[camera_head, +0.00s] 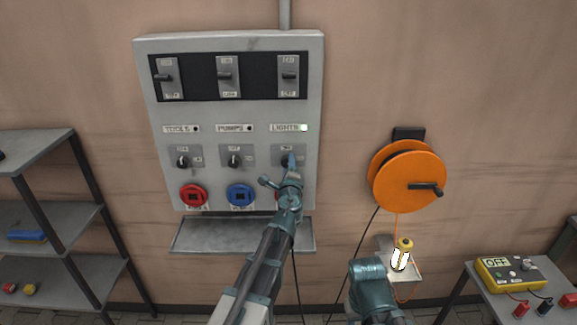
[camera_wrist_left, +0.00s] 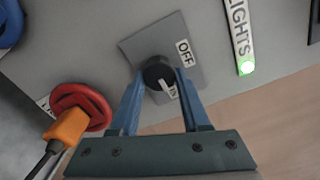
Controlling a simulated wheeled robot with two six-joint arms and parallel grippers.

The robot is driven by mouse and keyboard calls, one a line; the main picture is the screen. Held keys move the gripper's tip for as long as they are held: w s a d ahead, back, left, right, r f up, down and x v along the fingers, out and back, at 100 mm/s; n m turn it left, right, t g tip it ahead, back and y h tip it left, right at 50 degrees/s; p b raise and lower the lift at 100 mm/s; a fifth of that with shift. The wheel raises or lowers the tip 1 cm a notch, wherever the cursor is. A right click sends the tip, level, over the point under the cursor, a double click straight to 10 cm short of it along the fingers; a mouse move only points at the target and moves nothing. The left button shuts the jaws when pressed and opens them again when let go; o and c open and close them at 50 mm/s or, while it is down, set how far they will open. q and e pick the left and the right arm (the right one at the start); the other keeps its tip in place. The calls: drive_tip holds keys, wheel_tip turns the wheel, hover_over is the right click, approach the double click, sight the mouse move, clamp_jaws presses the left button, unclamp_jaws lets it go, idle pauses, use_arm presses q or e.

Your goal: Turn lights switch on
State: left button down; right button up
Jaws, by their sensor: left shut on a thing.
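The lights switch (camera_head: 287,161) is a black rotary knob on a grey plate, under the LIGHTS label on the wall panel (camera_head: 228,112). In the left wrist view the knob (camera_wrist_left: 157,72) sits between the two blue fingers of my left gripper (camera_wrist_left: 160,82), which is shut on it. The OFF label (camera_wrist_left: 184,53) is clear of the knob; another small white label beside the knob is partly hidden. The indicator light (camera_head: 304,128) beside LIGHTS glows green, also in the left wrist view (camera_wrist_left: 246,68). In the head view my left gripper (camera_head: 291,162) partly covers the switch.
Two more rotary switches (camera_head: 234,160) and red and blue sockets (camera_head: 240,195) are to the left. A ledge (camera_head: 210,236) is below the panel. A yellow meter (camera_head: 512,273) lies farther right.

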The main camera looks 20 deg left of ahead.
use_arm(q)
drive_tip(key=shift+s, duration=0.1)
idle(0.3)
drive_tip(key=shift+c, duration=1.9)
unclamp_jaws()
